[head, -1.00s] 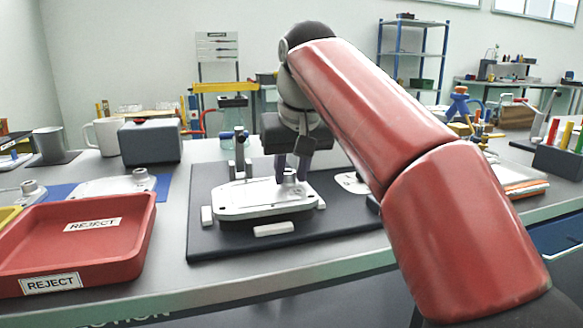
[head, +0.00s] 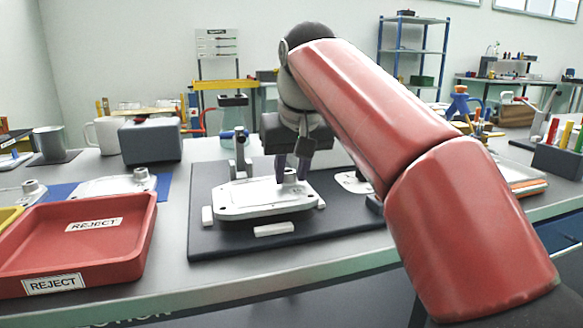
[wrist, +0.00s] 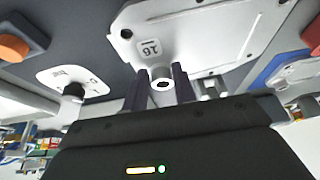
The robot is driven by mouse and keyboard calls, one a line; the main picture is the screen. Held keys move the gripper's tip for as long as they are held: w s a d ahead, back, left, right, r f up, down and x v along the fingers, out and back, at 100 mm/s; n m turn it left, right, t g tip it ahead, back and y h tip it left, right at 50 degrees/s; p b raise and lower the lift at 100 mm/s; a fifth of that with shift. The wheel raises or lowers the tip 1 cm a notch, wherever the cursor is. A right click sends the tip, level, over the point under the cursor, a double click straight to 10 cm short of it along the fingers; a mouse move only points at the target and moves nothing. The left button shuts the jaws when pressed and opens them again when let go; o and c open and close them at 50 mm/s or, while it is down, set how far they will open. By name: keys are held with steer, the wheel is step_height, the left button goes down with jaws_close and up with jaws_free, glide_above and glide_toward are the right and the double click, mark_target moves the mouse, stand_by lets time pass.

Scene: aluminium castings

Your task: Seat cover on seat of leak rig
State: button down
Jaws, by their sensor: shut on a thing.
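The cover (head: 258,198) is a flat, pale aluminium casting with a raised boss at its right end. It lies level over the dark seat of the leak rig (head: 208,243), between small white blocks on the black base plate. My gripper (head: 293,171) points down and is shut on the cover's boss. In the wrist view the gripper (wrist: 160,90) has its two dark fingers on either side of the round boss, and the cover (wrist: 200,35) shows the marking 16. The seat under the cover is mostly hidden, so I cannot tell whether the cover touches it all round.
A red REJECT tray (head: 75,240) stands at the front left. Another casting (head: 112,186) lies on a blue mat behind it. A grey box (head: 150,139) and a white mug (head: 103,135) stand at the back left. A clamp post (head: 240,155) rises behind the cover.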

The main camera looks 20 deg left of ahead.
steer(key=shift+f+b, duration=0.8)
steer(key=shift+f, duration=0.2)
steer(key=c, duration=1)
jaws_free()
steer(key=shift+c, duration=0.2)
steer(key=p+v, duration=0.3)
steer(key=v, duration=0.4)
steer(key=shift+d+r, duration=0.1)
steer(key=shift+r, duration=0.3)
steer(key=shift+s, duration=0.1)
